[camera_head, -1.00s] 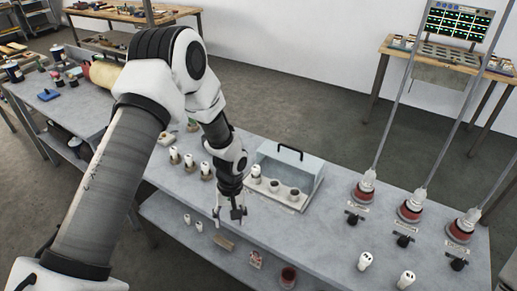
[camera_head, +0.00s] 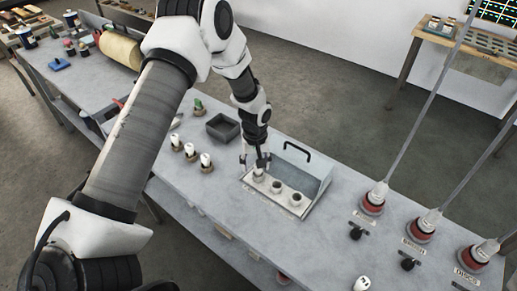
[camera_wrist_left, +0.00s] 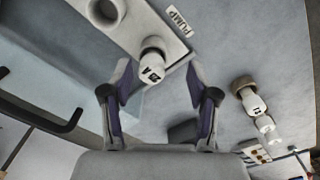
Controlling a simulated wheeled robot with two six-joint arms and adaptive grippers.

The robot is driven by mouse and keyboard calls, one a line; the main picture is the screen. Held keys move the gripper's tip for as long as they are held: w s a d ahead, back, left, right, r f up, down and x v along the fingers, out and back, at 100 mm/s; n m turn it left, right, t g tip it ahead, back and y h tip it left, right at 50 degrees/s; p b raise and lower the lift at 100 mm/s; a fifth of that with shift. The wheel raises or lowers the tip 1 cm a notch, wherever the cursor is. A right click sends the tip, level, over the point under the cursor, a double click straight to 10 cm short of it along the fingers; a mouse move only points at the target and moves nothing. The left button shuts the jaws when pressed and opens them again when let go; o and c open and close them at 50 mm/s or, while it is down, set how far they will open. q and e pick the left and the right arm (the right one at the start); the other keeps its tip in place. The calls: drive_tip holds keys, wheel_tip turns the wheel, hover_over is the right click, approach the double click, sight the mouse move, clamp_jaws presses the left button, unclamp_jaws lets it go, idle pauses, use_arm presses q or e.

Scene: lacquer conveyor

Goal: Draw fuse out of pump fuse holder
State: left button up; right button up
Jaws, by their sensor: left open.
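The pump fuse is a white cylinder marked "20 A" (camera_wrist_left: 153,66). It stands in the holder beside the "PUMP" label (camera_wrist_left: 174,17) in the left wrist view. In the head view this holder (camera_head: 258,175) is the leftmost of three on the white base plate of the open fuse box (camera_head: 308,170). My left gripper (camera_head: 254,160) is open over the left end of the plate. In the wrist view its fingertips (camera_wrist_left: 158,80) are spread to either side of the fuse's near end, with visible gaps. The gripper partly hides the pump holder in the head view. My right gripper is not in view.
Loose white fuses (camera_head: 190,150) stand in a row left of the box, with a dark open tray (camera_head: 223,128) behind them. The box's raised cover has a black handle (camera_head: 297,148). Red-based levers (camera_head: 373,200) stand to the right.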

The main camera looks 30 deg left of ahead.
sight(258, 172)
use_arm(q)
drive_tip(key=w+f, duration=0.1)
drive_tip(key=f, duration=0.2)
drive_tip(key=shift+w+d+f, duration=0.1)
drive_tip(key=shift+w, duration=0.3)
drive_tip(key=shift+s+r, duration=0.2)
drive_tip(key=shift+s, duration=0.1)
drive_tip(key=shift+c, duration=0.4)
drive_tip(key=shift+s+r, duration=0.15)
drive_tip(key=c, duration=0.6)
clamp_jaws()
drive_tip(key=shift+c, duration=1)
unclamp_jaws()
clamp_jaws()
